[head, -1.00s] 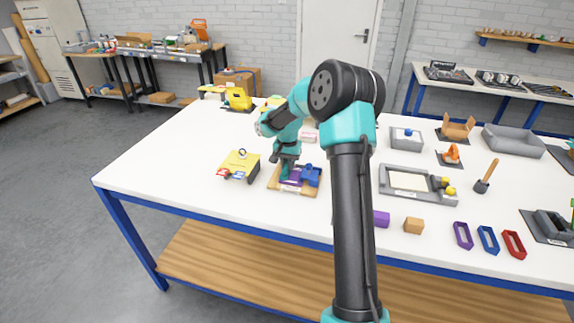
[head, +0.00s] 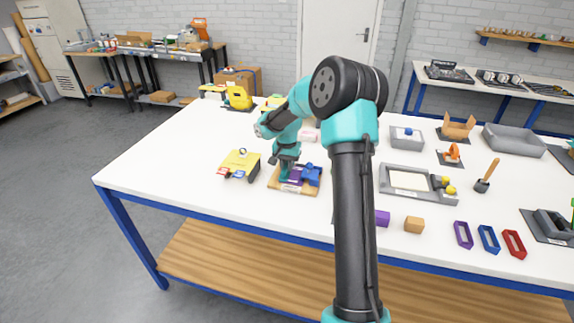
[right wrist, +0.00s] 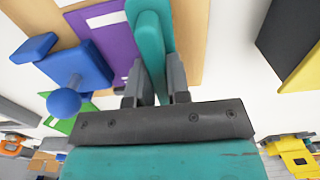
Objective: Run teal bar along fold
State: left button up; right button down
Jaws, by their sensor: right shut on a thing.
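My right gripper (head: 287,164) is shut on the teal bar and points down over the left part of a wooden board (head: 287,190). The teal bar (right wrist: 151,45) stands between the fingers in the right wrist view, at the edge of a purple piece (right wrist: 108,30) with a pale strip. The purple piece (head: 295,175) lies on the board, partly hidden by the gripper. Whether the bar touches it I cannot tell. A blue knobbed block (head: 311,175) sits at its right; it also shows in the right wrist view (right wrist: 78,68). My left gripper is not in view.
A yellow pad (head: 240,163) with small red and blue tags lies left of the board. A grey tray (head: 408,196), a purple block (head: 382,218) and a tan block (head: 413,225) lie to the right. The table's left end is clear.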

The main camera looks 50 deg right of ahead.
jog(key=shift+s+a, duration=0.2)
jog(key=shift+a, duration=0.15)
jog(key=shift+a, duration=0.1)
jog(key=shift+s+a, duration=0.25)
jog(key=shift+a, duration=0.1)
jog(key=shift+a+f, duration=0.1)
dwell(0.4)
jog(key=shift+s+a, duration=0.2)
jog(key=shift+a, duration=0.2)
jog(key=shift+d, duration=0.2)
jog(key=shift+w+d, duration=0.2)
jog(key=shift+d, duration=0.1)
jog(key=shift+w+d, duration=0.1)
jog(key=shift+d, duration=0.05)
dwell(0.4)
jog(key=shift+w+d, duration=0.15)
jog(key=shift+d, duration=0.15)
